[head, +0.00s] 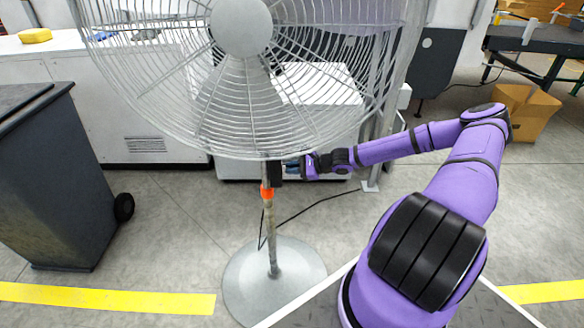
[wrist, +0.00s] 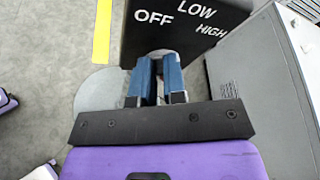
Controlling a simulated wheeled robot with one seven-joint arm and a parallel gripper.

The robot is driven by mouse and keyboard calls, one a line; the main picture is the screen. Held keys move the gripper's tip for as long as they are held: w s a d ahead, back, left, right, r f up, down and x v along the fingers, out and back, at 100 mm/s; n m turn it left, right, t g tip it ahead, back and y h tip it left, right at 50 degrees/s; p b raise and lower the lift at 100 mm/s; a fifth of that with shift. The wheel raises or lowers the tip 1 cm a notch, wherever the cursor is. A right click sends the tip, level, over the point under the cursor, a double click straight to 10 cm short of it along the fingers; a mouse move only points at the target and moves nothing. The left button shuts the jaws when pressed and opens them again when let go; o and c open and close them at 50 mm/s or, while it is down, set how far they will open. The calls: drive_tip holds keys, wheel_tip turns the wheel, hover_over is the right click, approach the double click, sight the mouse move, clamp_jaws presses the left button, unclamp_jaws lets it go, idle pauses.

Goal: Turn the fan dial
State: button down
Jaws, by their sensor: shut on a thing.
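A large grey pedestal fan (head: 240,28) stands in front of me in the head view, on a pole with a round base (head: 245,285). A black control box (head: 275,172) sits on the pole just below the cage. In the wrist view the control box (wrist: 185,35) shows the white labels OFF, LOW and HIGH. My gripper (wrist: 158,72) is at the lower part of this face, its blue fingers shut on the dial, which the fingers mostly hide. The dial's pointing direction cannot be made out. In the head view my gripper (head: 293,167) reaches the box from the right.
A dark wheeled bin (head: 50,185) stands at the left. A white machine (head: 150,125) is behind the fan. A black cable (head: 310,208) runs across the floor behind the pole. A cardboard box (head: 525,112) lies at the back right. The fan cage hangs close above my forearm.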

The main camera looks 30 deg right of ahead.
drive_tip(key=shift+s+a+f+n+t, duration=0.1)
drive_tip(key=shift+n+t, duration=0.2)
drive_tip(key=shift+n, duration=0.2)
drive_tip(key=shift+s+a+f+n+t, duration=0.1)
drive_tip(key=shift+n+t, duration=0.2)
drive_tip(key=shift+n, duration=0.2)
drive_tip(key=c, duration=1.2)
unclamp_jaws()
drive_tip(key=v, duration=1.1)
drive_tip(key=shift+a, duration=0.1)
